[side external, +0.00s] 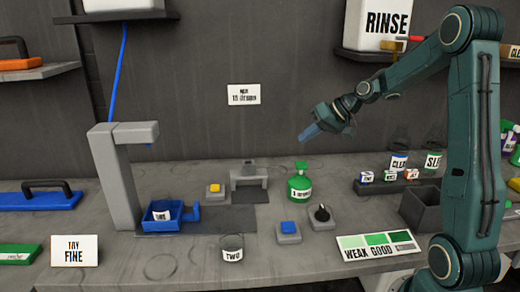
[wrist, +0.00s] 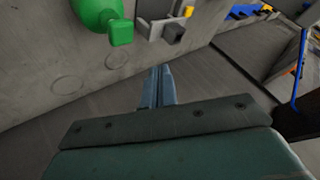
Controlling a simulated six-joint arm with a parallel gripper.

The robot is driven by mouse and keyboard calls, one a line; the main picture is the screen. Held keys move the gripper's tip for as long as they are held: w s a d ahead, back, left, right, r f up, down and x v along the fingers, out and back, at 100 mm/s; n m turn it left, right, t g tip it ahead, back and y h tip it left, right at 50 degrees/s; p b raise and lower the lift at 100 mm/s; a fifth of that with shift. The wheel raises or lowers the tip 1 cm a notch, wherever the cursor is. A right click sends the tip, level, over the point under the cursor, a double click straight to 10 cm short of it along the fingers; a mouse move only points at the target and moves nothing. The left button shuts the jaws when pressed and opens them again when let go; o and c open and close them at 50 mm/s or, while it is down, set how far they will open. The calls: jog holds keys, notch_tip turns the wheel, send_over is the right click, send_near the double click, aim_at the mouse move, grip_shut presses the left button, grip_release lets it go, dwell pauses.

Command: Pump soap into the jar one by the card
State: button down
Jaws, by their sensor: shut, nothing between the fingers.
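A green pump bottle (side external: 299,190) with a white label stands on the bench in the side view; green parts of it show at the top of the wrist view (wrist: 98,14). A small jar (side external: 162,214) with a white label, too small to read surely, sits in the blue tray (side external: 189,224) under the grey arch-like stand. A clear jar labelled TWO (side external: 232,250) stands near the front edge. The card on the wall (side external: 244,94) has small text, perhaps "MIX TO ORDER". My gripper (side external: 304,135) is shut and empty, in the air above the bottle; its fingers show in the wrist view (wrist: 158,76).
A yellow-button box (side external: 215,191), a low grey stand (side external: 249,180), a blue-button box (side external: 289,232) and a black-knob box (side external: 321,216) surround the bottle. A WEAK/GOOD colour card (side external: 376,247) and a TRY FINE card (side external: 75,251) stand at the front. Small jars line the right.

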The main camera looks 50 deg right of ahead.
aim_at(300, 164)
jog(key=shift+f, duration=2.65)
jog(key=shift+f, duration=1.4)
dwell(1.8)
jog(key=shift+r, duration=1.35)
jog(key=shift+r, duration=0.1)
jog(key=shift+r, duration=2.45)
